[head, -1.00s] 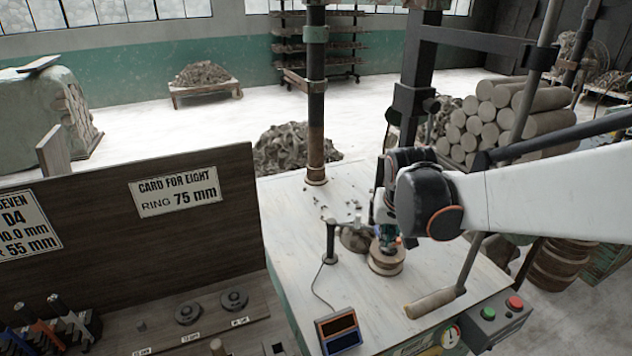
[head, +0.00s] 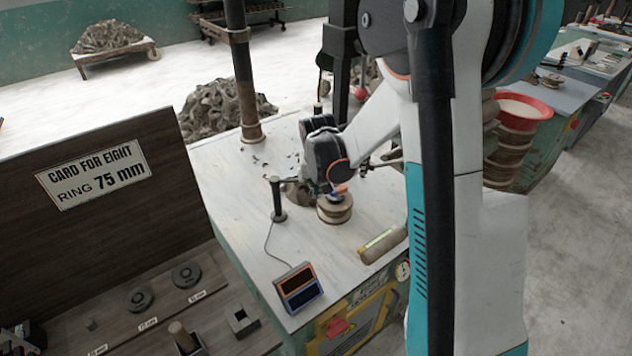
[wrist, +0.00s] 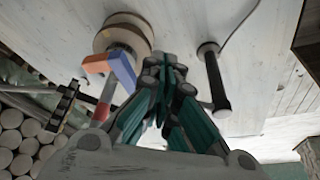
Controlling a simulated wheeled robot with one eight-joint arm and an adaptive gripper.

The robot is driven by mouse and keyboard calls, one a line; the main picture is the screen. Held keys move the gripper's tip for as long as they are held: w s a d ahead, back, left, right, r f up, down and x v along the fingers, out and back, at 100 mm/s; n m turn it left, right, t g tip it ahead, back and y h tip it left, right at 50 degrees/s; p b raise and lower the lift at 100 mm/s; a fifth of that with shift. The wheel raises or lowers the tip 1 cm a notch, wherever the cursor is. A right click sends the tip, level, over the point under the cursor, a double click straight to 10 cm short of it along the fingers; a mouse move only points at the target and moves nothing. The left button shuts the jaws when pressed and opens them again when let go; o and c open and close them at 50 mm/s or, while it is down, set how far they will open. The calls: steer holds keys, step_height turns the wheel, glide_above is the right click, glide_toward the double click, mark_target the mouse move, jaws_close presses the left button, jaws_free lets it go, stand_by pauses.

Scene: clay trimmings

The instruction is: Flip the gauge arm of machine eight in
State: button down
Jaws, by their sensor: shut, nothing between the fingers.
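Machine eight's white top (head: 235,215) carries a slim black gauge post (head: 278,202) with a cable to a small two-window readout box (head: 299,287). A short gauge arm leads from the post toward my gripper; its far end is hidden. The post also shows right of my fingers in the wrist view (wrist: 213,78). A round clay-coloured piece (head: 335,210) stands beside it, with an orange and blue block (wrist: 122,72) at it. My gripper (wrist: 167,66) is shut and empty, between the block and the post. In the head view, my wrist largely hides the fingers.
A dark board with the card for eight (head: 95,173), reading ring 75 mm, stands left, above a shelf with rings (head: 139,299). A rusty column (head: 243,80) rises behind. The top's left front is clear.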

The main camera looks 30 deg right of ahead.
steer(key=w, duration=0.1)
steer(key=w+d+f, duration=0.1)
steer(key=w+f+b, duration=0.1)
steer(key=w, duration=0.1)
steer(key=shift+w+d+f, duration=0.1)
steer(key=shift+d+f, duration=0.15)
steer(key=shift+d, duration=0.15)
steer(key=shift+w+d, duration=0.7)
steer(key=shift+w, duration=0.25)
